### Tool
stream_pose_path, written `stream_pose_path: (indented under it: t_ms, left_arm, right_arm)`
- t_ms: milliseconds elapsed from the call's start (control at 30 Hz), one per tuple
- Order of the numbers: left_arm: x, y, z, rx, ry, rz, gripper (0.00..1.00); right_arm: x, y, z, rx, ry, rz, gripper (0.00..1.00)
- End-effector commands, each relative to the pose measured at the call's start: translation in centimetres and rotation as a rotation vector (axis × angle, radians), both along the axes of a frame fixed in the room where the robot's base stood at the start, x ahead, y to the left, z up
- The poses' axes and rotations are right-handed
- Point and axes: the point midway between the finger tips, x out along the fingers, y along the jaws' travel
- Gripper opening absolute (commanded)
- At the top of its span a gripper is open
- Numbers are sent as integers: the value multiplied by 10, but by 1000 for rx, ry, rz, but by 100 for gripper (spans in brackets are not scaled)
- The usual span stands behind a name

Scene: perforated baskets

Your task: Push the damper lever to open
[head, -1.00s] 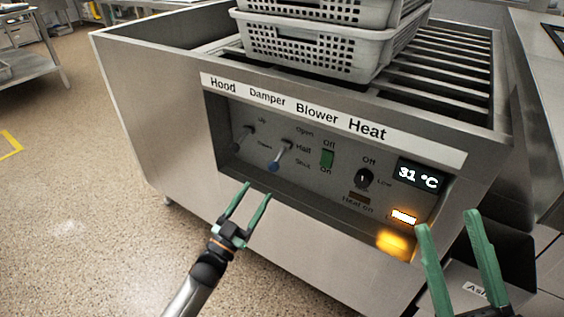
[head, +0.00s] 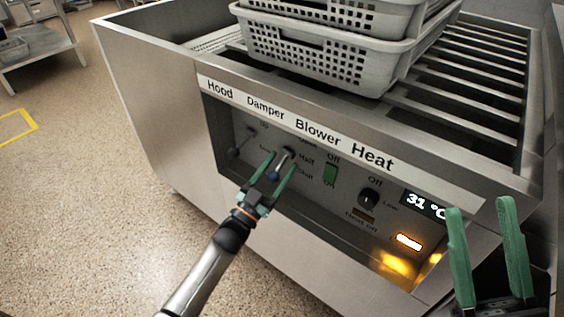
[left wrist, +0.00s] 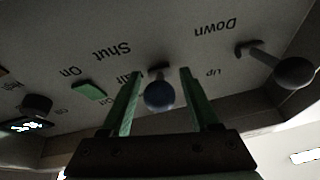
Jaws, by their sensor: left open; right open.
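The damper lever (head: 284,163) has a blue knob and sits on the recessed control panel under the "Damper" label, with its knob hanging down toward "Shut". My left gripper (head: 282,167) is open at the panel, with its fingertips on either side of the lever in the head view. In the left wrist view the blue knob (left wrist: 159,96) shows between the open green fingers (left wrist: 162,80), with gaps on both sides. Whether a finger touches it cannot be told. My right gripper (head: 482,205) is open and empty in front of the unit's right side.
The hood lever (head: 240,142) is left of the damper lever; its dark knob shows in the left wrist view (left wrist: 294,72). The green blower switch (head: 330,173) and heat knob (head: 369,198) are to the right. Grey perforated baskets (head: 310,55) stand on top.

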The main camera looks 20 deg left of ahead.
Motion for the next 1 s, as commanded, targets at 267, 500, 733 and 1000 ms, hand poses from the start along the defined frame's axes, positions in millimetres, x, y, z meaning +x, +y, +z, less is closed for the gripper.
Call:
stream_pose_path:
  t_ms: [267, 500, 733, 1000]
  left_arm:
    - [0, 0, 0, 0, 0, 0, 44]
    - [0, 0, 0, 0, 0, 0, 17]
    - [0, 0, 0, 0, 0, 0, 0]
    - [0, 0, 0, 0, 0, 0, 0]
  right_arm:
    - [0, 0, 0, -1, -1, 0, 50]
    - [0, 0, 0, -1, -3, 0, 50]
    - [0, 0, 0, -1, -3, 0, 50]
    - [0, 0, 0, -1, -3, 0, 50]
